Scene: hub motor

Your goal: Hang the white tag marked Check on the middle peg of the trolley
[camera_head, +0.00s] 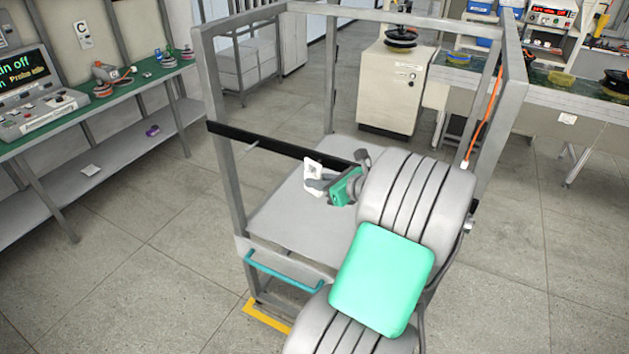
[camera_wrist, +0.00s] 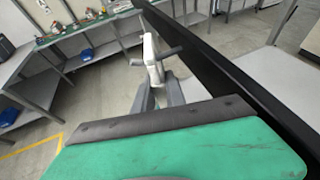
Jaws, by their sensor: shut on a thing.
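My gripper (camera_head: 318,184) is shut on a white tag (camera_head: 312,168) beside the black bar (camera_head: 268,146) of the trolley (camera_head: 262,222). In the wrist view, my gripper's fingers (camera_wrist: 157,84) pinch the lower part of the tag (camera_wrist: 150,48), which stands nearly upright, edge toward the camera. A grey peg (camera_wrist: 173,50) sticks out from the black bar (camera_wrist: 215,66) at the tag. A grey bit shows on the tag's other side. I cannot tell whether the peg passes through the tag or behind it. Another peg (camera_head: 249,147) shows further left on the bar. The tag's writing is not readable.
The trolley's grey posts (camera_head: 224,150) stand around my arm. A teal handle (camera_head: 283,272) is at its front. A green-topped bench (camera_head: 100,105) stands left, a white cabinet (camera_head: 394,92) behind. Open floor (camera_head: 150,270) lies to the left.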

